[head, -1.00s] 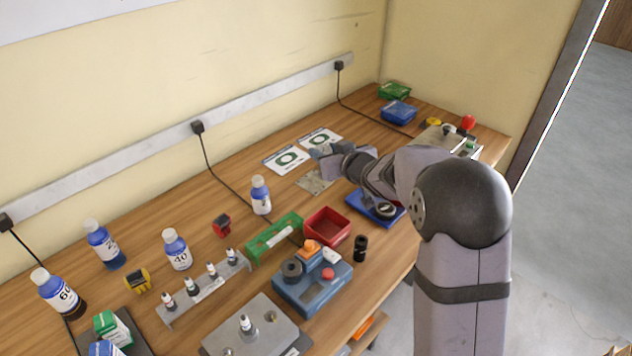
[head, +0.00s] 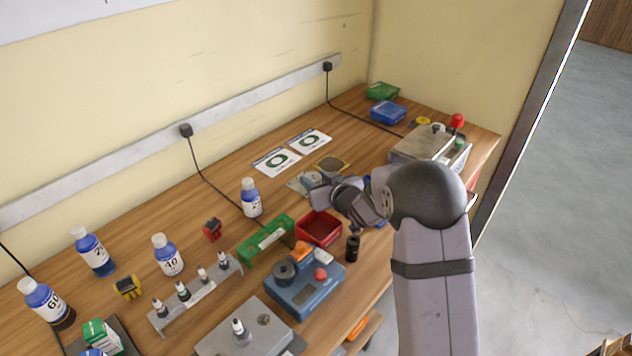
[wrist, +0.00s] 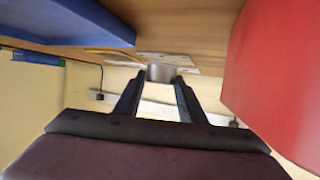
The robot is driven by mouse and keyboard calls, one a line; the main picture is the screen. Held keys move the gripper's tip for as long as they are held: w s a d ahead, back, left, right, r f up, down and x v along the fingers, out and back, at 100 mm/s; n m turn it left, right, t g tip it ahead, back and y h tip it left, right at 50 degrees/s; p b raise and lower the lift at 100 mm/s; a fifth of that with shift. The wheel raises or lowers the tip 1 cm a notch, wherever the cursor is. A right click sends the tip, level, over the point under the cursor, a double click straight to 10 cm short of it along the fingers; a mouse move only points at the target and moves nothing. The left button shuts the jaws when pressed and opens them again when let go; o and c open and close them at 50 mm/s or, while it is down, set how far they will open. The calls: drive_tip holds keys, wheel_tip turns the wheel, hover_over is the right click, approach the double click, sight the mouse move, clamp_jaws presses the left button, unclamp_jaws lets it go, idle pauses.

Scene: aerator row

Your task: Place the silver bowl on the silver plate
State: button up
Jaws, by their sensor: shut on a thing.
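The silver bowl (wrist: 160,73) shows in the wrist view as a small grey cylinder between the fingertips of my gripper (wrist: 159,82). My gripper is shut on it. The silver plate (wrist: 188,60) lies flat on the table right by the bowl in that view. In the head view the silver plate (head: 296,186) is partly covered by the bowl (head: 311,180) and my gripper (head: 318,186). The bowl is over or on the plate; I cannot tell whether they touch.
A yellow-edged square (head: 331,164) lies just behind the plate. Printed cards (head: 277,161) lie toward the wall. A red tray (head: 318,229) stands close in front, with a green holder (head: 266,239) beside it. A blue bottle (head: 250,198) stands to the left.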

drive_tip(key=shift+f, duration=0.45)
drive_tip(key=shift+f, duration=0.25)
drive_tip(key=o, duration=1)
drive_tip(key=shift+r, duration=0.1)
drive_tip(key=shift+o, duration=0.2)
drive_tip(key=shift+r, duration=0.2)
drive_tip(key=b+v, duration=0.1)
drive_tip(key=v, duration=1.1)
